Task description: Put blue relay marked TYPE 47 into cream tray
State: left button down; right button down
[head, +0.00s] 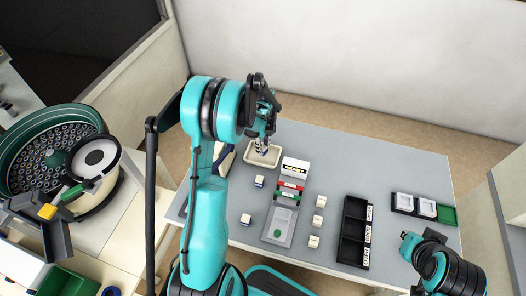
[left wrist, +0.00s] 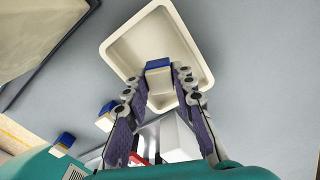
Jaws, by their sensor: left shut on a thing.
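My left gripper (head: 262,146) is shut on a blue and white relay, which also shows between the fingers in the left wrist view (left wrist: 159,78). It holds the relay over the cream tray (head: 249,158); I cannot tell whether the relay touches the tray floor. The tray (left wrist: 112,45) looks otherwise empty, though the gripper hides part of it. The relay's marking is not readable. Two other blue and white relays, a nearer one (head: 246,219) and a farther one (head: 259,181), lie on the table.
A fixture with a READY sign (head: 295,167) stands right of the tray. Several cream cubes (head: 317,221) stand beside it. A bowl feeder (head: 55,150) stands left.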

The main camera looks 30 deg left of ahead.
pick_arm(q)
notch_tip(320, 180, down, 2)
jog(key=shift+f+b, duration=0.25)
jog(key=shift+b, duration=0.1)
jog(key=shift+r, duration=0.1)
jog(key=shift+f, duration=0.2)
jog(key=c, duration=1.3)
grip_release()
jog(key=shift+o, duration=0.2)
jog(key=shift+r, duration=0.1)
